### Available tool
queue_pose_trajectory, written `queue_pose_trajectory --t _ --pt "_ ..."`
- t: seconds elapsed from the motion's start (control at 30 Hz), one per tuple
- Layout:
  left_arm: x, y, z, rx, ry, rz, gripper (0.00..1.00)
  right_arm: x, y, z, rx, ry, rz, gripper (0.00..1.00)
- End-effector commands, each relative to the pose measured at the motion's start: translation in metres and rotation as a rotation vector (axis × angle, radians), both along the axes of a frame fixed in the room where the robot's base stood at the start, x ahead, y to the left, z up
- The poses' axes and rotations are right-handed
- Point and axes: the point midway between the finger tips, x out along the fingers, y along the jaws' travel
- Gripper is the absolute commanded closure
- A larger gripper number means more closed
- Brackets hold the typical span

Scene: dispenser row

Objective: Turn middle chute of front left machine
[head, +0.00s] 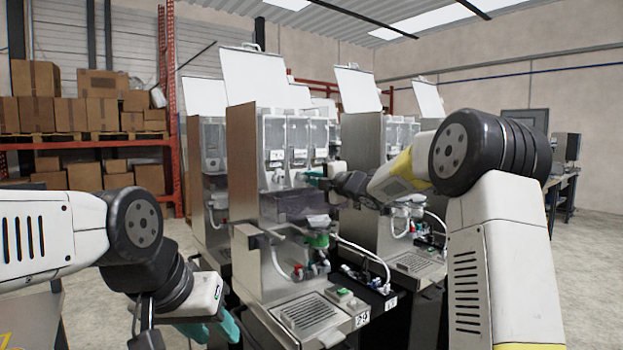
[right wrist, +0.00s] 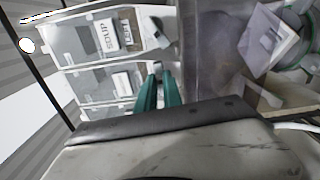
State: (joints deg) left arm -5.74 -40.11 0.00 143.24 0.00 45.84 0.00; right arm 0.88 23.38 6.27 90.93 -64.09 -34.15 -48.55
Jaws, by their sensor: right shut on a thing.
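The front left machine (head: 262,205) has a brown side panel, a raised white lid and three clear canisters in a row, with small chutes at their lower fronts. My right gripper (head: 308,174) reaches in from the right to the chutes; its teal fingers (right wrist: 159,88) are shut on the middle chute, which they mostly hide. In the right wrist view the canister labelled SOUP (right wrist: 88,40) is at the top, and the middle canister (right wrist: 104,83) lies below it, in line with the fingers. My left gripper (head: 215,326) is low at the left, empty, its teal fingers apart.
A drip tray (head: 308,312), hoses and a green-topped mixing cup (head: 318,240) sit below the canisters. A similar machine (head: 385,150) stands to the right, another behind at left. Shelving with cardboard boxes (head: 75,115) is at the far left.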

Motion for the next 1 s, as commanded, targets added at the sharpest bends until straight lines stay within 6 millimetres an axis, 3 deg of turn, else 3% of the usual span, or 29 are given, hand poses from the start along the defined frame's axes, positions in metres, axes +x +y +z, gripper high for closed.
queue_pose_trajectory --t 0.5,1.0 --pt "0.0 0.0 0.0 0.0 0.0 0.0 0.64 -0.0001 -0.0004 -0.0063 0.352 0.258 -0.002 1.0" --pt "0.0 0.0 0.0 0.0 0.0 0.0 0.64 -0.0006 0.0004 -0.008 0.485 0.355 -0.002 1.0"
